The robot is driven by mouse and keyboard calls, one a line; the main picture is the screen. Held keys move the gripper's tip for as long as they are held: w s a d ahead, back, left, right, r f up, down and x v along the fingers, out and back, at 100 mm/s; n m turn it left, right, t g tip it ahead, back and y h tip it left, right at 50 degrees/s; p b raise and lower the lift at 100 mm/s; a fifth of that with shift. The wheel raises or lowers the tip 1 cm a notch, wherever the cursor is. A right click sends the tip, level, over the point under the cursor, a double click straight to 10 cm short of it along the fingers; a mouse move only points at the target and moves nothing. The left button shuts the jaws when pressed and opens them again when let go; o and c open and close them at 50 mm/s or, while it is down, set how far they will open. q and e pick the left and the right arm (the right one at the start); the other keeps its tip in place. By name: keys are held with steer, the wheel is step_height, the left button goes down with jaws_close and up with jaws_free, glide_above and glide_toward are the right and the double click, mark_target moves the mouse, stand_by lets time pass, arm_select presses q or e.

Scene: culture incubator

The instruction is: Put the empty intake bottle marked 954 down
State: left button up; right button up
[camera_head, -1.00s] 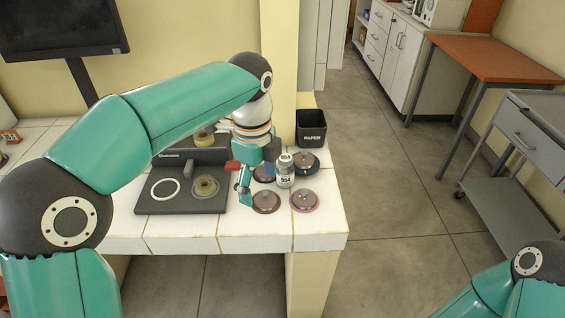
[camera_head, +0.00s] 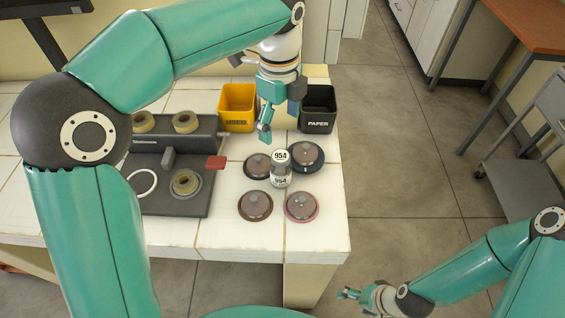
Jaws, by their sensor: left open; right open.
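The bottle marked 954 (camera_head: 281,170) is a small clear bottle with a white cap and a white label, and the number shows on both. It stands upright on the white tiled table (camera_head: 225,232), amid several round dark discs. Whether its base touches a disc, I cannot tell. My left gripper (camera_head: 278,120) is open and empty, just behind and above the bottle, apart from it. My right gripper (camera_head: 348,294) is low at the bottom of the view, in front of the table and far from the bottle.
Round discs (camera_head: 255,206) (camera_head: 301,207) (camera_head: 257,166) (camera_head: 305,156) surround the bottle closely. A dark grey device (camera_head: 180,203) with tape-like rings and a red tab stands to the left. A yellow bin (camera_head: 238,108) and a black PAPER bin (camera_head: 318,108) stand behind. The front table strip is clear.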

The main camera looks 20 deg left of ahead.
mark_target(277, 156)
arm_select(q)
steer(key=f, duration=0.9)
steer(key=shift+s+a+f, duration=0.2)
steer(key=shift+a+f, duration=0.05)
steer(key=shift+a, duration=0.1)
steer(key=shift+w+d+f, duration=0.1)
steer(key=shift+d+f, duration=0.15)
steer(key=shift+f, duration=1.05)
steer(key=shift+w+d+f, duration=0.1)
steer(key=shift+d+f, duration=0.1)
steer(key=shift+f, duration=1.1)
steer(key=shift+c, duration=0.3)
steer(key=c, duration=1)
